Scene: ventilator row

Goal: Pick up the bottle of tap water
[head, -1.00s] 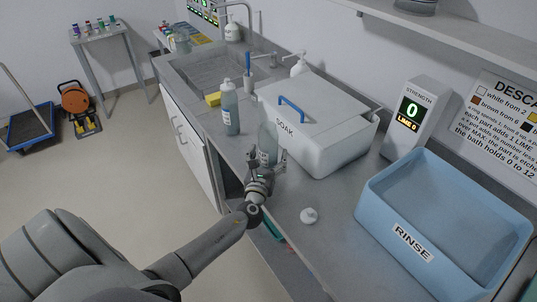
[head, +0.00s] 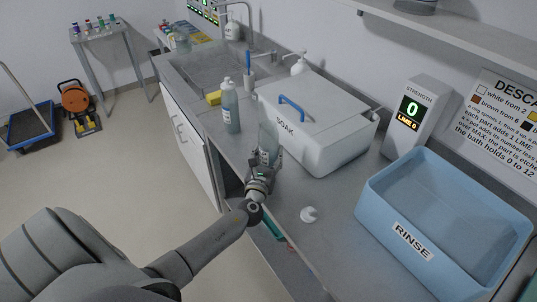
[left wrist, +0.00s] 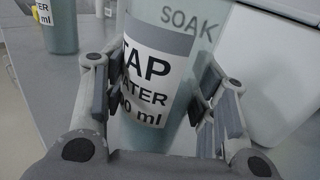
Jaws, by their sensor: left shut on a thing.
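The tap water bottle (head: 267,138) is translucent, grey-green and upright, standing at the front edge of the counter beside the SOAK bath. My left gripper (head: 266,160) is shut on its lower part. In the left wrist view the bottle (left wrist: 155,85) shows its white TAP WATER label between the two fingers (left wrist: 155,95). Whether its base still touches the counter is hidden by the gripper. My right gripper is in neither view.
A similar bottle (head: 230,108) stands further back on the counter (head: 345,205). The lidded white SOAK bath (head: 325,130) is close to the right. A small white object (head: 309,214) and the blue RINSE tub (head: 375,215) are nearer me.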

